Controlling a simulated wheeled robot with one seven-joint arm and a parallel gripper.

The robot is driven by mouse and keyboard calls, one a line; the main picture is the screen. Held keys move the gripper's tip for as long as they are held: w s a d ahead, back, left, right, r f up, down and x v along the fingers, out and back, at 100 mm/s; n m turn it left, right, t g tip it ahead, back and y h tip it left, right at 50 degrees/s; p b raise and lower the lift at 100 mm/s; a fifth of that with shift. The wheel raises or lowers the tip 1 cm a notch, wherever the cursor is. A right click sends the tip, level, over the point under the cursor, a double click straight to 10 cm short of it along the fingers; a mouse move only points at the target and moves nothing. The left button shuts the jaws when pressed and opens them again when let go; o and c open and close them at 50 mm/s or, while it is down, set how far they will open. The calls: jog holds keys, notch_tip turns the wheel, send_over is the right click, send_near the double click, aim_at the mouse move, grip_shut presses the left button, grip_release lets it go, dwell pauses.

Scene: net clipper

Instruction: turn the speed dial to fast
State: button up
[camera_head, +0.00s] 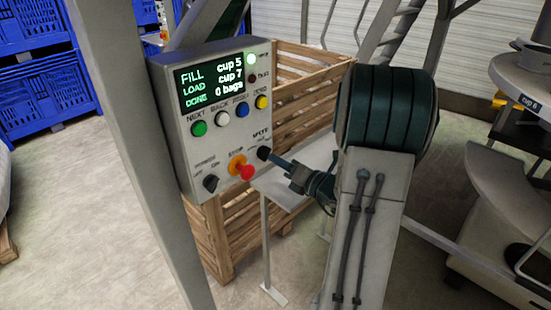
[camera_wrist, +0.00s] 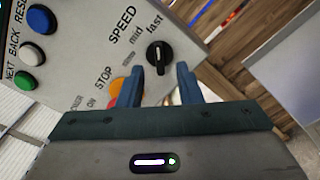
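The speed dial (camera_wrist: 159,56) is a round black knob with a raised grip on the grey control panel (camera_wrist: 85,50). The words "SPEED", "mid" and "fast" are printed beside it; another label is too small to read. A pale line on the knob runs up in the wrist view, roughly toward "fast"; its exact setting is unclear. My gripper (camera_wrist: 161,76) is open, its two blue fingertips just short of the knob, one toward each side. In the head view my gripper (camera_head: 280,161) reaches the panel's lower right, at the dial (camera_head: 263,152). I cannot tell whether they touch.
The red stop button (camera_head: 247,172) on its orange base sits close left of the dial. Another black knob (camera_head: 210,183) is farther left. Coloured buttons and a screen (camera_head: 209,80) are above. A wooden crate (camera_head: 310,75) stands behind; a grey post (camera_head: 140,150) stands left.

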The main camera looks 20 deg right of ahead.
jog(key=b+v, duration=0.1)
jog(key=v, duration=0.9)
jog(key=shift+d+r, duration=0.1)
